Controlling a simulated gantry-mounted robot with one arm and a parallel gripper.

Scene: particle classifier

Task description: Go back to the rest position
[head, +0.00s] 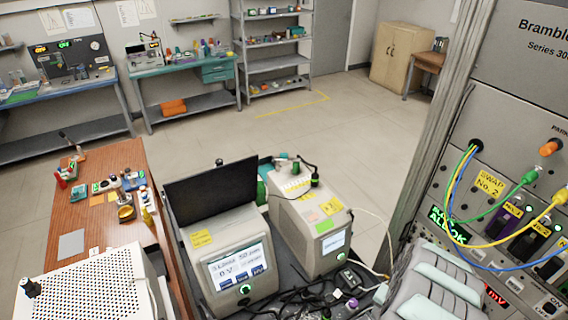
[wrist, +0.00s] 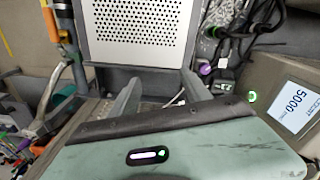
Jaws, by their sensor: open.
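My gripper (wrist: 160,82) shows in the wrist view with its two grey fingers apart. It is open, and nothing shows between the fingers. Beyond the fingertips is a white perforated panel (wrist: 140,30); I cannot tell whether they touch it. My gripper cannot be made out clearly in the head view. The task names no object, and no marker of the rest position shows.
A device with a lit screen (head: 238,268) and a pale box (head: 312,210) stand among dark cables. A cabled rack (head: 520,130) rises at right. Open floor (head: 210,140) lies beyond.

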